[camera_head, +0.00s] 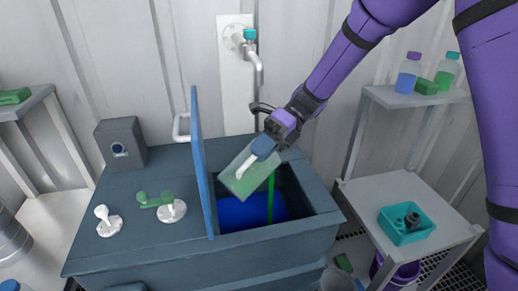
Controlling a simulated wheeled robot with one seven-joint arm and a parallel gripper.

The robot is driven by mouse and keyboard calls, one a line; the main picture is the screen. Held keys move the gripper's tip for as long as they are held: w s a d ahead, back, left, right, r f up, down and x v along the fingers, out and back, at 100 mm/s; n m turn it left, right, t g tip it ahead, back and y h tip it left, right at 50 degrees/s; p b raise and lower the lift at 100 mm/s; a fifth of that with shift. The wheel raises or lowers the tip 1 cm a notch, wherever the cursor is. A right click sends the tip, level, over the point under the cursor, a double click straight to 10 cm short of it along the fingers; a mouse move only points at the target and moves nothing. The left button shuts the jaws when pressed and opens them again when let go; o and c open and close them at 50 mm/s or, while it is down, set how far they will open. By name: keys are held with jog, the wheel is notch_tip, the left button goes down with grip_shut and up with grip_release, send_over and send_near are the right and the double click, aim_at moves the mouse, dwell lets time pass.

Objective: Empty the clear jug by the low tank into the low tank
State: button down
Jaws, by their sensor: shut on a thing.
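The low tank (318,228) is a dark blue-grey box with an open hatch, and its lid (203,170) stands upright on the hatch's left side. Deep blue shows inside the opening. The clear jug (237,183) is tilted above the hatch, with green liquid in it and a pale handle. A thin green streak (271,198), which looks like poured liquid, runs from beside the jug down into the tank. My gripper (268,140) is shut on the jug at its upper right, by a blue part. The exact finger contact is too small to tell.
On the tank top left of the lid are a green-handled valve (157,200), a white fitting (107,221) and a grey box (120,145). A tap (250,45) is on the wall behind. A shelf unit (372,205) at right holds a teal bin (407,226) and bottles (409,72).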

aim_at(275, 154)
jog(key=shift+w+d+f+g+y, duration=0.25)
jog(key=shift+w+d+g+y, duration=0.15)
jog(key=shift+g, duration=0.1)
dwell(0.4)
jog(key=shift+g+y, duration=0.7)
jog(key=shift+w+d+f, duration=0.35)
jog(key=shift+w+d, duration=0.3)
jog(key=shift+w, duration=0.05)
jog(key=shift+w+d+f, duration=0.35)
jog(key=shift+w+d, duration=0.3)
jog(key=shift+w+d+f+g+y, duration=0.4)
jog(key=shift+w+d+g+y, duration=0.3)
jog(key=shift+w, duration=0.05)
jog(key=shift+w+d, duration=0.1)
